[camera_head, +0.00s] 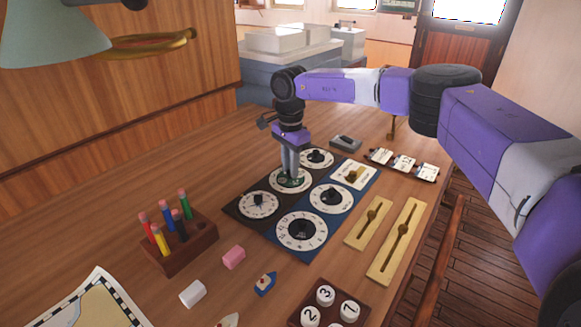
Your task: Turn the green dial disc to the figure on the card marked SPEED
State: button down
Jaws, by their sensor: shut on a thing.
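The green dial disc (284,183) sits on a white numbered dial face (277,187) in the dark panel (238,210). My gripper (290,173) points straight down over it, with its fingers shut on the disc's middle. The fingers hide most of the disc, so its pointer and the figure it stands at cannot be read. Several white cards (403,163) stand in a dark holder at the right of the table. Their writing is too small to tell which is marked SPEED.
Other dials with black knobs (258,199) surround the green one closely. Brass slider plates (401,241) lie to the right. A wooden rack of coloured pegs (181,244), a pink block (233,257) and a number tray (328,306) stand nearer.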

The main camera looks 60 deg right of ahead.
jog(key=shift+w+r+n, duration=0.1)
jog(key=shift+n, duration=0.4)
jog(key=c, duration=1.3)
grip_release()
jog(key=shift+o, duration=0.2)
notch_tip(320, 180, up, 8)
jog(key=shift+f+b, duration=0.15)
jog(key=shift+b, duration=0.45)
